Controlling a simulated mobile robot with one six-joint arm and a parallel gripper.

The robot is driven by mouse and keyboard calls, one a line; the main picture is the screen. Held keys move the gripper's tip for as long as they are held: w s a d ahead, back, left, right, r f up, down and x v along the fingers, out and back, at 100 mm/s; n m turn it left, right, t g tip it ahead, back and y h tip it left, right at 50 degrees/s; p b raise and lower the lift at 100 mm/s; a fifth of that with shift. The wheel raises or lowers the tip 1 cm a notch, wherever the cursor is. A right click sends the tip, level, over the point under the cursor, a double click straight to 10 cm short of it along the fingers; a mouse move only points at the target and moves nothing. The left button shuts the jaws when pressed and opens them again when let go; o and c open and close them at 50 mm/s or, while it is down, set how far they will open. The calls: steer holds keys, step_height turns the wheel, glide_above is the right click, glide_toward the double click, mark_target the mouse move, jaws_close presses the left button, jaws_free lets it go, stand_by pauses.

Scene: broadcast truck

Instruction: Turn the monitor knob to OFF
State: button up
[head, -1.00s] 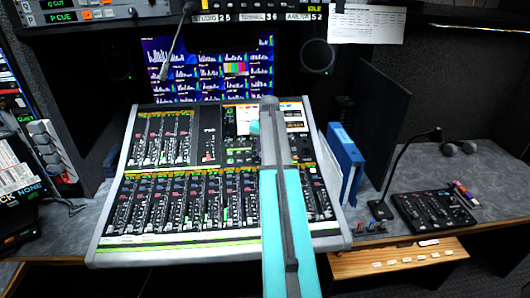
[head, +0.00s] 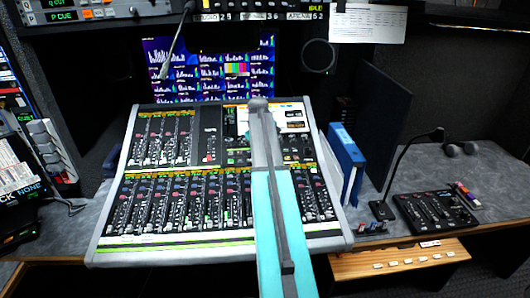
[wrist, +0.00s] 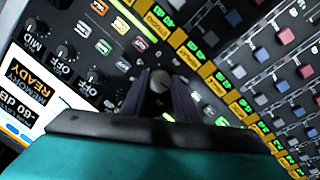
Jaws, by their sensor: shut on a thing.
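In the wrist view, my gripper (wrist: 160,91) has its two dark fingers on either side of a small round grey knob (wrist: 159,79) and is shut on it. The knob stands on the mixing console, and its lower part is hidden between the fingers. I cannot read a label for it or tell which way it points. In the head view, the console (head: 112,224) shows in the middle, with my arm across its right half. That arm hides my gripper and the held knob there.
Yellow-labelled channel strips run to the right. In the head view, a blue binder (head: 345,160) and a gooseneck microphone (head: 413,165) stand right of the console.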

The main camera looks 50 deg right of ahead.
steer(key=n, duration=0.3)
steer(key=n+h, duration=0.1)
steer(key=shift+s+a+f, duration=0.1)
steer(key=shift+s+f, duration=0.05)
steer(key=shift+s, duration=0.1)
steer(key=shift+n+h, duration=0.3)
steer(key=shift+n, duration=1.3)
steer(key=o, duration=1.1)
steer(key=shift+w, duration=0.1)
steer(key=shift+r, duration=0.25)
